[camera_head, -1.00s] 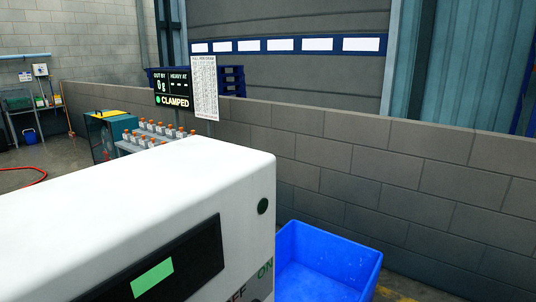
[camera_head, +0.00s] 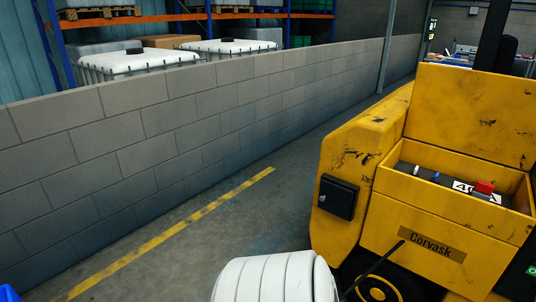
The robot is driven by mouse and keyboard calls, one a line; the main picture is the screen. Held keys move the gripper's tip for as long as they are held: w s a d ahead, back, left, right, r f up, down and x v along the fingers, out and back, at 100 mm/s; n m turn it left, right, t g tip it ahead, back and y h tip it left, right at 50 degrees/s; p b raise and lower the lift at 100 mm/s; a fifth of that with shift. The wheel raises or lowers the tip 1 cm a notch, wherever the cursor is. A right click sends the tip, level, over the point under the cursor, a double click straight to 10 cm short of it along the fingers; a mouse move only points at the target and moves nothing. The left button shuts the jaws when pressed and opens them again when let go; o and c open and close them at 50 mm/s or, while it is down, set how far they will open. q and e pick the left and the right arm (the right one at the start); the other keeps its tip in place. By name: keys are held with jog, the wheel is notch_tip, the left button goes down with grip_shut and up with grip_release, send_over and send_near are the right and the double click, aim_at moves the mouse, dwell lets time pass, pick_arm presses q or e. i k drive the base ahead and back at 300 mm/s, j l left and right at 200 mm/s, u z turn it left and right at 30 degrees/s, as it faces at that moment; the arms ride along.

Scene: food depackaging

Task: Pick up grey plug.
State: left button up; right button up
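I cannot make out a grey plug for certain. A yellow machine marked Corvask (camera_head: 350,150) stands at the right. Its open tray (camera_head: 520,195) holds a dark strip with small white and blue pieces, number labels and a red block (camera_head: 484,187); the parts are too small to tell more. A black box (camera_head: 337,197) is fixed on the machine's side.
A grey block wall (camera_head: 150,140) runs along the left. Floor with a yellow line (camera_head: 180,230) is clear between wall and machine. Racks with white containers (camera_head: 135,62) stand behind the wall.

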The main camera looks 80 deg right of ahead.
aim_at(482, 190)
jog(key=z, duration=4.15)
jog(key=i+j+z, duration=0.25)
jog(key=i, duration=0.5)
jog(key=l, duration=0.1)
